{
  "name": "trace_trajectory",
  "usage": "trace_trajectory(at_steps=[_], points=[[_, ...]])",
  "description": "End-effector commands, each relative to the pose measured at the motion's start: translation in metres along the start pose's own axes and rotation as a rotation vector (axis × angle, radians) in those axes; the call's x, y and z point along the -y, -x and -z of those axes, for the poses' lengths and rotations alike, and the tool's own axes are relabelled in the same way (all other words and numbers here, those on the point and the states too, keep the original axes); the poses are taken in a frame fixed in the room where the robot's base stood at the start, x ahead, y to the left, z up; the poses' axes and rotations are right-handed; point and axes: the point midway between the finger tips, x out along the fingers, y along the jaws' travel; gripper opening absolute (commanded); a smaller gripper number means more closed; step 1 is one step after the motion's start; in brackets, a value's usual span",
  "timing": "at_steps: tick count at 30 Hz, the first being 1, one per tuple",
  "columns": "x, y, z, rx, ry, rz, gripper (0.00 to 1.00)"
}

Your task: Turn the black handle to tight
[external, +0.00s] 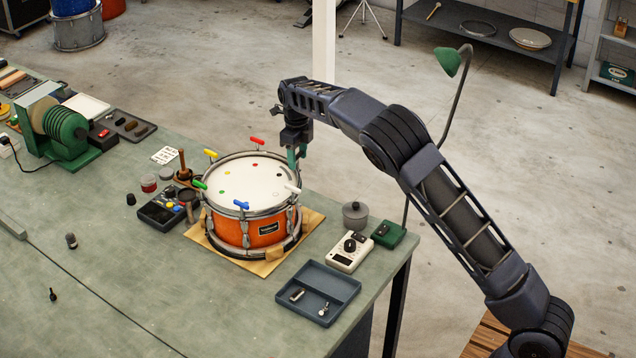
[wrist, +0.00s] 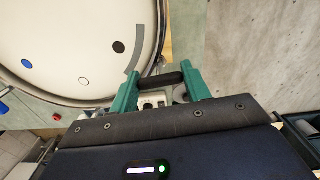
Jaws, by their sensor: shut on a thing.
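An orange snare drum (external: 228,232) with a white head stands on the bench. Red, yellow, green, blue and white handles sit around its rim. My gripper (external: 297,157) points down at the drum's far right rim. In the wrist view its two teal fingers (wrist: 161,84) are shut on the black handle (wrist: 160,79), which lies crosswise between them just outside the rim. A black dot (wrist: 118,46) and a grey arc (wrist: 133,59) on the head lie close by. The black handle cannot be made out in the external view.
A white meter with a black dial (external: 350,251), a grey lidded pot (external: 355,215) and a green box (external: 388,234) stand right of the drum. A dark tray (external: 336,283) lies in front. A black parts tray (external: 163,211) is to the left. The bench's front left is mostly clear.

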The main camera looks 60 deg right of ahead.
Motion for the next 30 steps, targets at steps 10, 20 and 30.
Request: trace_trajectory(at_steps=[10,20,30], points=[[0.001,0.001,0.0,0.001,0.001,0.001,0.69],[0.0,0.009,-0.001,0.003,0.001,0.001,0.69],[0.001,0.066,0.0,0.003,0.001,0.001,0.69]])
